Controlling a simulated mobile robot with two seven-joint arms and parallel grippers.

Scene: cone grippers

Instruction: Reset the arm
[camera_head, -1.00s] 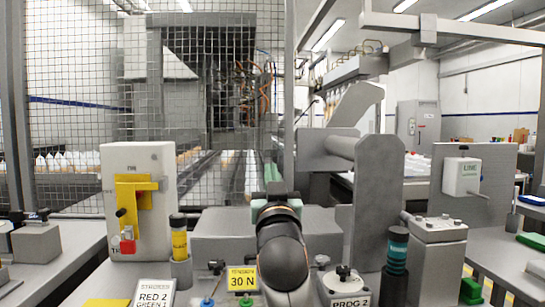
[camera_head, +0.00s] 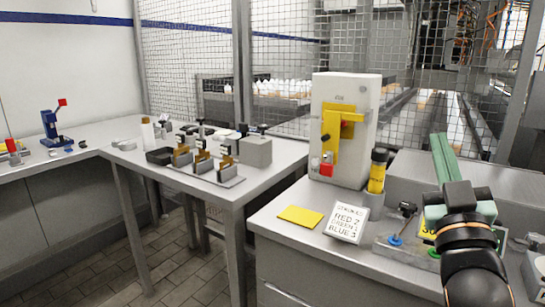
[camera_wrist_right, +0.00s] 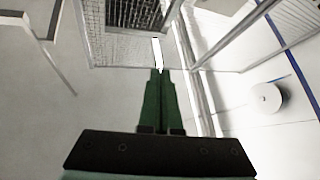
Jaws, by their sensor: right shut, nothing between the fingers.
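My right gripper (camera_head: 440,142) has long green fingers on a dark wrist. It stands at the right of the head view, above the front worktop, with its fingers closed together and nothing held. In the right wrist view its closed fingers (camera_wrist_right: 158,80) point away from the camera, with mesh fencing and pale surfaces beyond the tips. My dark right arm (camera_head: 475,270) comes up from the bottom right and hides part of the worktop and a yellow label behind the wrist. My left gripper is not in view.
The front worktop (camera_head: 285,240) bears a white box with a yellow lever (camera_head: 345,105), a yellow-banded cylinder (camera_head: 377,172), a yellow pad (camera_head: 300,216) and a printed card (camera_head: 348,222). A side table (camera_head: 215,197) holds clamp fixtures. Mesh fencing (camera_head: 190,40) stands behind.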

